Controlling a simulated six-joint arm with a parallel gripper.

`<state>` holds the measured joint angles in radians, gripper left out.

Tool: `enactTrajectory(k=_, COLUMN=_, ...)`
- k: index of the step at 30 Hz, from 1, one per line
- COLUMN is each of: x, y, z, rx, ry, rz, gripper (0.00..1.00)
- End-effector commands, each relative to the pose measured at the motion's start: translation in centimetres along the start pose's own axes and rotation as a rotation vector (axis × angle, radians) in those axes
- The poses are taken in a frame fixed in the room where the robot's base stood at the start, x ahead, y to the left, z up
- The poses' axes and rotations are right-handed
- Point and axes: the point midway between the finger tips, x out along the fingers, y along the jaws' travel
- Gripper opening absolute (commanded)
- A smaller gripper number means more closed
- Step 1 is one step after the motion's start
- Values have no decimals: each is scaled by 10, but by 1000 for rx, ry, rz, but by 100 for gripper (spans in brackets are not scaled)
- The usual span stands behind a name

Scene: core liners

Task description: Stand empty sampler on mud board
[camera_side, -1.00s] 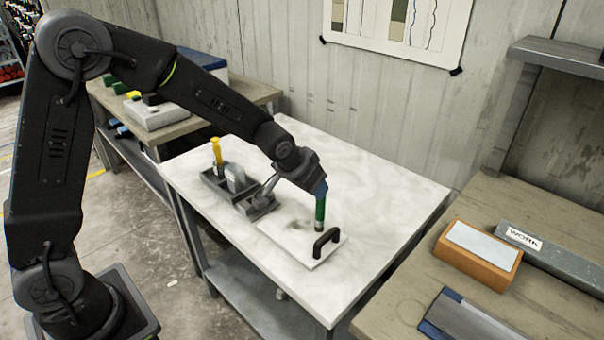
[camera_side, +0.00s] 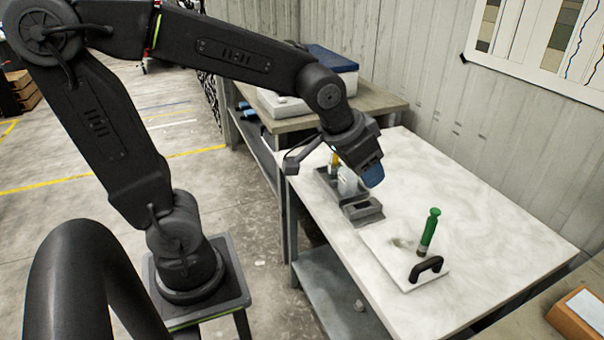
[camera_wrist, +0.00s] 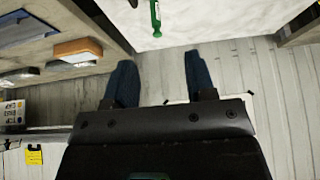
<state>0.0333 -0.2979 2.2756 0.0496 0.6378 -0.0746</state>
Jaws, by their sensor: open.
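The green sampler (camera_side: 429,232) stands on the white mud board (camera_side: 382,246), just behind the board's black handle (camera_side: 426,266). It looks close to upright, with a slight lean in the picture, and its foot is partly near the handle. In the wrist view the sampler (camera_wrist: 155,17) shows at the top edge, beyond the fingers. My gripper (camera_side: 373,176) is up and to the left of the sampler, clear of it. Its two blue fingers are apart with nothing between them in the wrist view (camera_wrist: 162,79).
A grey tray (camera_side: 323,183) with a yellow-topped tool (camera_side: 335,162) and a grey holder (camera_side: 362,209) sit left of the board, near my gripper. An orange-brown block (camera_side: 580,318) lies on the right bench. The white table (camera_side: 480,215) is clear behind and right of the sampler.

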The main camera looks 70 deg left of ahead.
Motion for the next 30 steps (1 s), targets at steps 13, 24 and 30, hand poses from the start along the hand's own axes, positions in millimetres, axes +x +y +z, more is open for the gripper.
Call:
enactTrajectory(k=13, x=-68, y=-7, z=97, rx=6, ry=-35, rz=13, gripper=50)
enactTrajectory(k=24, x=-68, y=-7, z=98, rx=6, ry=-37, rz=13, gripper=50)
enactTrajectory(k=30, x=-68, y=-7, z=97, rx=6, ry=-36, rz=13, gripper=50)
